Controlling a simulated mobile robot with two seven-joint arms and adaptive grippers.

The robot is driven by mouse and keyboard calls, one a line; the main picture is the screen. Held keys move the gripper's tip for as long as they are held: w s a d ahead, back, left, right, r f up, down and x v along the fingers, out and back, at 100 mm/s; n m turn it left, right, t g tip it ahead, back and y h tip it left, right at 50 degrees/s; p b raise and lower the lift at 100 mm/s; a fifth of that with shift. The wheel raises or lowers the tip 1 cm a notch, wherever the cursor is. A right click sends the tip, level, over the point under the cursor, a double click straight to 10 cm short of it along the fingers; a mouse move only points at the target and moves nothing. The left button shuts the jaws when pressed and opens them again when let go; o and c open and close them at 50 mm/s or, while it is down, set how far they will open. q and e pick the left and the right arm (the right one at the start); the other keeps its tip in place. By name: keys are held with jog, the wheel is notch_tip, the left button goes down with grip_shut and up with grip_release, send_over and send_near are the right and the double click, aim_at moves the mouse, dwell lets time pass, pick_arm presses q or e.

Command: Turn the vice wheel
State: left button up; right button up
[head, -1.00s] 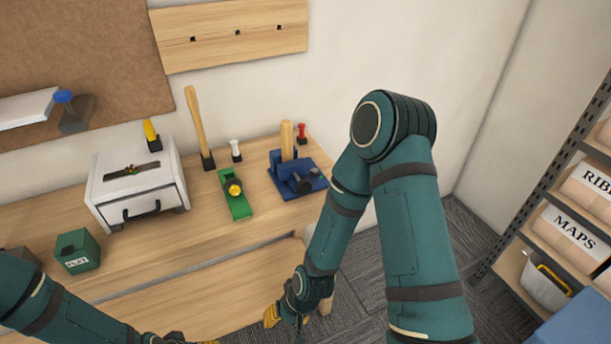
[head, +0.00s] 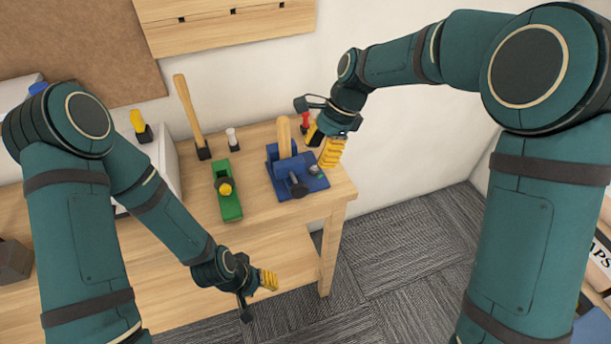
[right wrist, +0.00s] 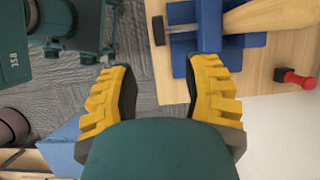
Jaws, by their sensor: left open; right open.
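The blue vice (head: 317,184) stands at the right end of the workbench with an upright wooden piece (head: 284,137) in its jaws. Its dark wheel (head: 298,190) sits on a short shaft at the vice's front. In the right wrist view the wheel (right wrist: 158,31) shows at the top, beyond the fingertips, apart from them. My right gripper (head: 323,144) is open and empty, above the right side of the vice. Its yellow fingers are spread in the right wrist view (right wrist: 160,88). My left gripper (head: 257,294) is open and empty, low in front of the bench.
A green tool with a yellow knob (head: 229,202) lies left of the vice. A wooden handle (head: 188,110), a white-topped item (head: 233,138) and a red-topped item (head: 305,120) stand along the back. Carpet floor (head: 410,255) is clear right of the bench (head: 335,200).

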aim_at(302, 184)
jog(key=b+x, duration=0.3)
jog(key=x, duration=0.9)
jog(key=shift+s+a+f, duration=0.2)
jog(key=shift+f, duration=0.05)
grip_shut()
